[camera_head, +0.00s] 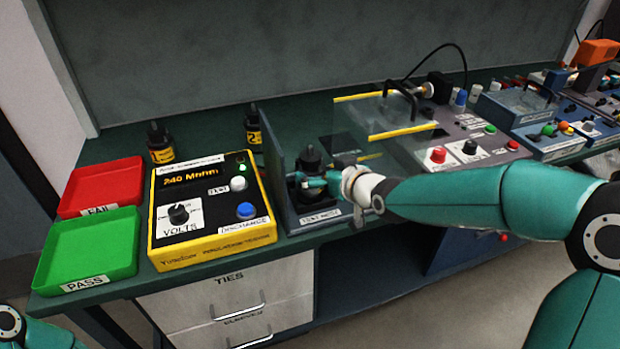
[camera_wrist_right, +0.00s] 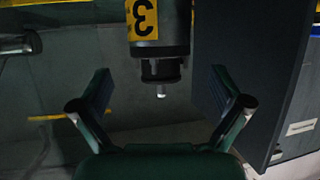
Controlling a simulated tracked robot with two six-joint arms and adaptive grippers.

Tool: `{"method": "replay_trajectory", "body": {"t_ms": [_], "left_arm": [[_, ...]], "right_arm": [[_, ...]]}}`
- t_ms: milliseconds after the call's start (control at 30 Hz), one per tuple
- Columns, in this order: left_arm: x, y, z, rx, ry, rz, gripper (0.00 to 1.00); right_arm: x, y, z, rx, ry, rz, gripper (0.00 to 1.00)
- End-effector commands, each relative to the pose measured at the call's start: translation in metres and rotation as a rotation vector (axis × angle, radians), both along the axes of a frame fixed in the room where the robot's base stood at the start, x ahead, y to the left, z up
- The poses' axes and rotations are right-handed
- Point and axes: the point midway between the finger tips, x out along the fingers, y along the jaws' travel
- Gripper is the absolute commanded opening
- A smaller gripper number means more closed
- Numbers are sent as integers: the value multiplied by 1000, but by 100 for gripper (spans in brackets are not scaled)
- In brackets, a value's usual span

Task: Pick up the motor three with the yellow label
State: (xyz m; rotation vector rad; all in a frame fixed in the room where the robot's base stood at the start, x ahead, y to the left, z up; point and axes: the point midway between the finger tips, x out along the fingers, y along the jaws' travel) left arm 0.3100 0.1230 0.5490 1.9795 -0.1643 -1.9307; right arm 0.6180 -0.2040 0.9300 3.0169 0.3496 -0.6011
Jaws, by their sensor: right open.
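The motor three (camera_wrist_right: 162,42) is a dark cylinder with a yellow label bearing a 3, at the top centre of the right wrist view, its short shaft pointing toward my gripper. In the head view a dark motor (camera_head: 311,158) stands upright in the TEST NEST (camera_head: 318,217); its label is hidden there. My right gripper (camera_head: 320,180) is at this motor, covering its middle. In the right wrist view my right gripper (camera_wrist_right: 160,82) is open, its fingers spread to either side of the motor's shaft end, with gaps showing on both sides. My left gripper is out of view.
A yellow insulation tester (camera_head: 210,237) reading 240 Mohm stands left of the nest. Red FAIL (camera_head: 105,183) and green PASS (camera_head: 90,245) trays lie further left. Motors with yellow labels (camera_head: 160,143) (camera_head: 253,124) stand behind. A clear-guarded station (camera_head: 460,150) is right.

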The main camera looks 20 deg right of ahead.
Motion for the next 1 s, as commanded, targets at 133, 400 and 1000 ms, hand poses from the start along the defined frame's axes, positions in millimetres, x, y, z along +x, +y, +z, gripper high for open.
{"method": "replay_trajectory", "body": {"t_ms": [133, 400, 1000], "left_arm": [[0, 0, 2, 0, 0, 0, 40], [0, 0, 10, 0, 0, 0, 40], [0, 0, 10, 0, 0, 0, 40]], "right_arm": [[7, 2, -4, 1, 1, 1, 100], [39, 9, -19, 0, 2, 0, 100], [46, 10, -23, 1, 0, -1, 58]]}}
